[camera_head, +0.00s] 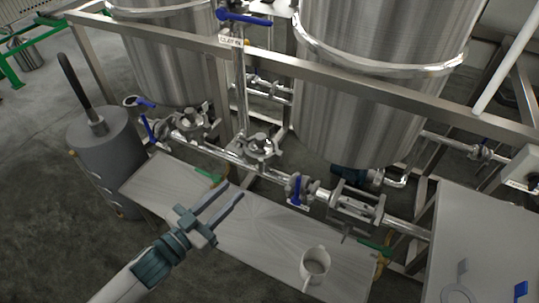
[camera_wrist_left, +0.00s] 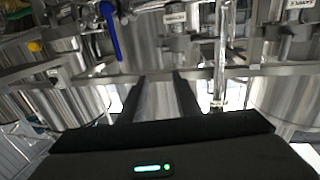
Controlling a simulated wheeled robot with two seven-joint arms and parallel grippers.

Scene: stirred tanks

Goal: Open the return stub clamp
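My left gripper (camera_head: 231,190) is open and empty above the pale bench, in front of the steel pipework. In the left wrist view its two dark fingers (camera_wrist_left: 160,80) stand apart, with only steel background between them. Clamp-like steel fittings sit on the pipe line: one (camera_head: 260,148) at the middle, another (camera_head: 190,121) further left below the smaller tank. No label I can read marks either as the return stub clamp, so I cannot tell which it is. The gripper is apart from both. My right gripper is not in view.
A steel frame rail (camera_head: 300,67) crosses in front of two tanks (camera_head: 370,100). Blue-handled valves (camera_head: 297,190) sit along the pipe. A white jug (camera_head: 314,264) stands on the bench (camera_head: 250,235). A grey cylinder (camera_head: 108,160) with a dark upright handle stands at left.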

